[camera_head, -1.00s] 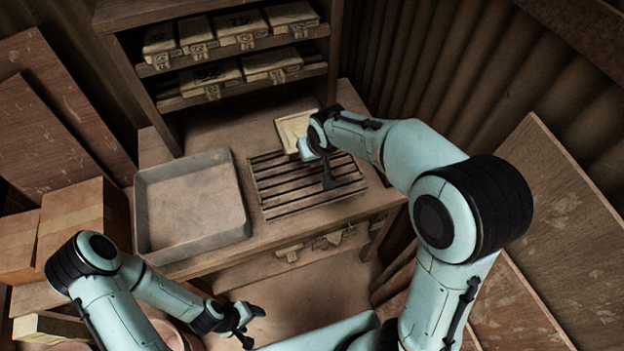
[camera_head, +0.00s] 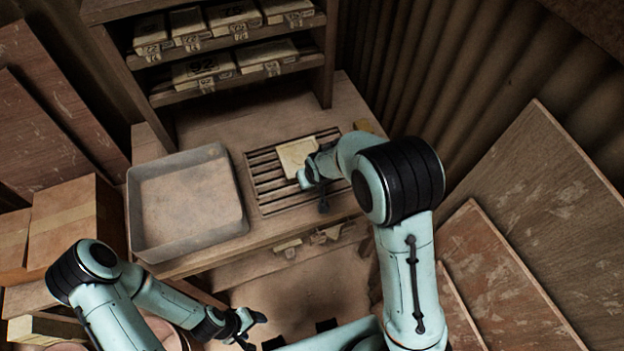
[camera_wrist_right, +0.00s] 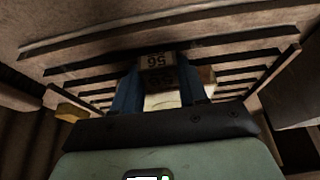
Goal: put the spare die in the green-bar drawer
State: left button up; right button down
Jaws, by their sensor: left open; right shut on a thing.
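A pale cream block (camera_head: 297,156), apparently the die, is over the slatted rack on the bench. My right gripper (camera_wrist_right: 160,90) is shut on it. In the right wrist view a numbered label (camera_wrist_right: 157,63) faces me between the fingers. I cannot tell whether the block touches the slats. My left gripper (camera_head: 248,326) is open and empty, low in front of the bench. Drawer fronts with pale label or handle pieces (camera_head: 289,246) show under the bench's front edge. I cannot make out a green bar on any; the right arm hides part of that front.
A grey tray (camera_head: 133,213) sits left of the slatted rack (camera_head: 262,182). A shelf (camera_head: 225,45) with several labelled blocks stands behind. A small yellowish block (camera_head: 364,126) is at the bench's back right. Cardboard boxes (camera_head: 75,220) stand left, and leaning boards (camera_head: 515,280) stand right.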

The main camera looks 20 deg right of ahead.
jog(key=shift+w, duration=0.15)
jog(key=shift+f, duration=0.1)
jog(key=c, duration=0.6)
grip_release()
